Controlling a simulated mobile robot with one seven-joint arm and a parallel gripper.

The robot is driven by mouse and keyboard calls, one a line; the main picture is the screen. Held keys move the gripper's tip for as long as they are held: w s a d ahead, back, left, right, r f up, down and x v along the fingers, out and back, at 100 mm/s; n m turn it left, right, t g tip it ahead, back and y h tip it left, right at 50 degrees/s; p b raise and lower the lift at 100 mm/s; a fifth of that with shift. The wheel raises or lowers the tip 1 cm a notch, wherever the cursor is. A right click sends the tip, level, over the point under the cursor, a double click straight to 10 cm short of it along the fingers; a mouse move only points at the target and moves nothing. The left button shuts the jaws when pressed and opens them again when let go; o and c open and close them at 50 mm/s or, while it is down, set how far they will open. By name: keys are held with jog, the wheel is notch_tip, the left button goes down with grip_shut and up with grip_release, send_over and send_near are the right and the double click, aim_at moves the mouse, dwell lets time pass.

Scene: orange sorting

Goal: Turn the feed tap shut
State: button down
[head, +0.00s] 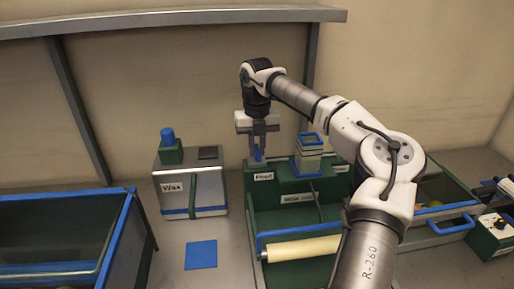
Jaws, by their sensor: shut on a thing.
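The feed tap (258,156) shows as a narrow blue handle above the label "Feed" on the green machine (258,203). My gripper (257,148) points down over it, its fingers on either side of the blue handle, shut on it. The fingers cover part of the handle. The picture is too small to tell exactly how the handle is turned.
A blue-rimmed bin (60,270) fills the lower left. A blue square (201,254) lies on the bench.

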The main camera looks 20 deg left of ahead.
aim_at(257, 150)
jog(key=shift+r, duration=0.1)
dwell(0.3)
jog(key=c, duration=1.4)
grip_release()
notch_tip(257, 150, up, 14)
jog(key=b, duration=0.1)
jog(key=shift+b, duration=0.35)
jog(key=shift+f, duration=0.25)
